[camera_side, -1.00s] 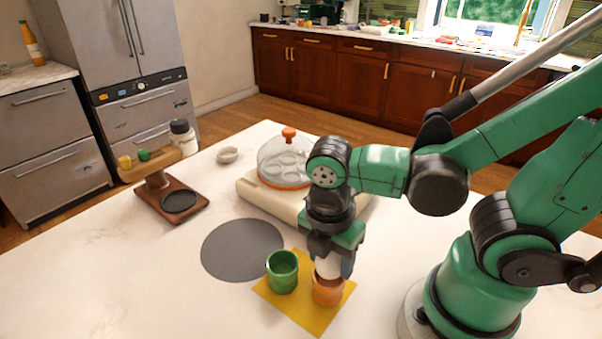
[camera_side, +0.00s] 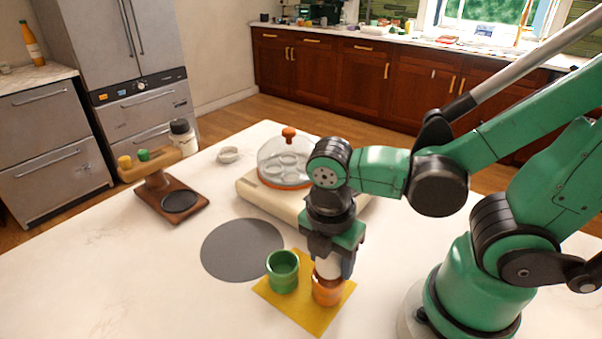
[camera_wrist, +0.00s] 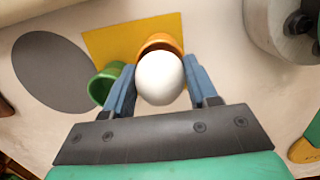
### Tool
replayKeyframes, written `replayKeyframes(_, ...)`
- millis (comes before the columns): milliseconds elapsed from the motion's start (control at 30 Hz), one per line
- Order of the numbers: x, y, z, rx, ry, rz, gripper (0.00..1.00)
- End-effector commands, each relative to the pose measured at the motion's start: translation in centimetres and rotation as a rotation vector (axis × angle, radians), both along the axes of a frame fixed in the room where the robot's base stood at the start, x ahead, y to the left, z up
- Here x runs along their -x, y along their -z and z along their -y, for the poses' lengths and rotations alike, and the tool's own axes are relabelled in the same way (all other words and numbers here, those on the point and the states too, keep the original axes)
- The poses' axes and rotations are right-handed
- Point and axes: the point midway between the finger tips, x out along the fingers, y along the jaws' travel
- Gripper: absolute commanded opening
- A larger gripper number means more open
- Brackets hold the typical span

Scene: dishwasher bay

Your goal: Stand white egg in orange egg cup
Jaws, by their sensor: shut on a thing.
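The white egg (camera_wrist: 160,78) is between the fingers of my gripper (camera_wrist: 163,90); in the side view my gripper (camera_side: 331,266) points down with the egg (camera_side: 328,264) in it. The orange egg cup (camera_side: 327,291) is directly below the egg on the yellow mat. In the wrist view the orange cup (camera_wrist: 160,42) shows behind the egg, its near part hidden. The egg's lower end is at the cup's mouth in the side view; I cannot tell whether it touches the cup.
A green cup (camera_side: 283,272) stands left of the orange cup on the yellow mat (camera_side: 306,318). A grey disc (camera_side: 242,249) lies farther left. An egg cooker with a clear lid (camera_side: 285,160) stands behind my gripper. A wooden stand (camera_side: 165,195) is at the left.

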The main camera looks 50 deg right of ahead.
Motion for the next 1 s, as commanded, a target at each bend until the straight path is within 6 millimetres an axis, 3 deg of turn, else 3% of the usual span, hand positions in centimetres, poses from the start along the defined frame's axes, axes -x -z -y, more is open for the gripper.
replayKeyframes(1000, -0.08, 0.88, -0.03, 0.000, 0.000, 0.000, 0.39)
